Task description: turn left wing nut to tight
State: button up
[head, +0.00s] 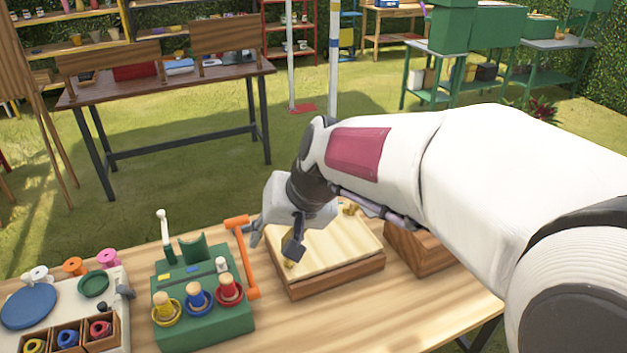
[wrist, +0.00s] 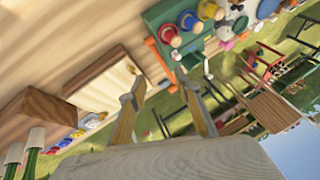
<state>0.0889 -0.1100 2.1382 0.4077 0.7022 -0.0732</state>
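A shallow wooden box with a pale top board (head: 335,248) lies on the table, and its board also shows in the wrist view (wrist: 104,82). A small brass piece, seemingly the left wing nut (head: 289,264), is at the board's front left, partly hidden by a dark fingertip. Another brass piece (head: 350,208) is at the back, beside my arm. One brass piece (wrist: 131,69) shows near the board's edge in the wrist view; I cannot tell which. My gripper (head: 272,243) is above the board's left side. Its fingers (wrist: 157,88) are spread apart with nothing between them.
A green stand (head: 205,325) with coloured ringed pegs and an orange hammer-shaped piece (head: 243,255) stands close left of the board. A brown wooden block (head: 415,248) is at its right. A white tray (head: 115,325) lies far left. The table front (head: 385,325) is clear.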

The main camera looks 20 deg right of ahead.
jog(key=w+d+r+m+t, duration=0.2)
jog(key=w, duration=0.9)
jog(key=w+d+r+m+t, duration=0.1)
jog(key=w+d+m+t, duration=0.15)
jog(key=w, duration=0.95)
jog(key=w+d+m+t+h, duration=0.3)
jog(key=w+d+m+h, duration=0.15)
jog(key=w+d, duration=0.75)
jog(key=d+f+m+g+h, duration=0.55)
jog(key=d+f, duration=0.35)
jog(key=d, duration=0.6)
jog(key=s+a+f+g+y, duration=0.1)
jog(key=s+a+f+g, duration=0.1)
jog(key=s, duration=0.3)
jog(key=s+a+f+g+y, duration=0.2)
jog(key=s+a+f+g, duration=0.1)
jog(key=s+f+g, duration=0.1)
jog(key=s+g, duration=0.1)
jog(key=s, duration=0.1)
jog(key=shift+s+a+f, duration=0.25)
jog(key=shift+s+f, duration=0.05)
jog(key=shift+f, duration=0.05)
